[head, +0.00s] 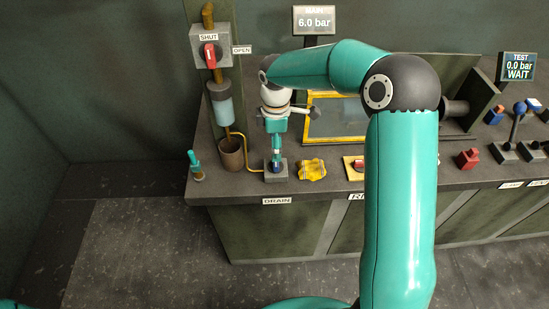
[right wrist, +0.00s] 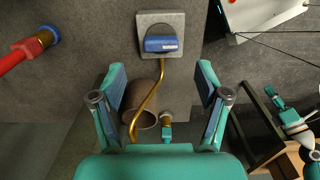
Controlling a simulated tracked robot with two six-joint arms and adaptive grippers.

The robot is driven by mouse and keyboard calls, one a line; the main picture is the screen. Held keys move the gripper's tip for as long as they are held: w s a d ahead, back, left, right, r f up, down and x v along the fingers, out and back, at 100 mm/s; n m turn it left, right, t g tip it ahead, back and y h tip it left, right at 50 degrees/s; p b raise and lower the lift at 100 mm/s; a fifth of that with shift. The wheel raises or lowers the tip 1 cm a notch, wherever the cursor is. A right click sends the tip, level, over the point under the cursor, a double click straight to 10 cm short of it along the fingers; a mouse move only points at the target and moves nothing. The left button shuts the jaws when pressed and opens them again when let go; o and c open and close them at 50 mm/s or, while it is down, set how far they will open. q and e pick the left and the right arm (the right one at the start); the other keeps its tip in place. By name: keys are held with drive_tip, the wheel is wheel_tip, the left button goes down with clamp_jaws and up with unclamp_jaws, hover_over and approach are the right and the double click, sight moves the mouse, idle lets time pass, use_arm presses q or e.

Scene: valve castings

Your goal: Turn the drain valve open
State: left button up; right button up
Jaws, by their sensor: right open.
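The drain valve is a grey block (head: 276,177) behind the DRAIN label (head: 276,201), with a blue handle (right wrist: 161,44) on top. In the right wrist view the handle lies crosswise to the brass pipe (right wrist: 150,98) that leaves the block. My right gripper (head: 276,150) points down above the valve and hides part of it in the head view. In the right wrist view its two fingers stand apart with nothing between them, and the handle shows ahead of the fingertips. I cannot tell the exact gap.
A brown cup (head: 231,153) and a small teal-topped item (head: 196,165) stand left of the valve. A yellow cloth (head: 312,170) lies just right of it. A red-handled valve marked SHUT (head: 209,56) is on the column. Displays read MAIN 6.0 bar (head: 314,20) and TEST 0.0 bar WAIT (head: 517,66).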

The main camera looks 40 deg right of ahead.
sight(276, 164)
wheel_tip(276, 164, down, 7)
drive_tip(key=shift+r+p, duration=0.1)
drive_tip(key=shift+p, duration=0.25)
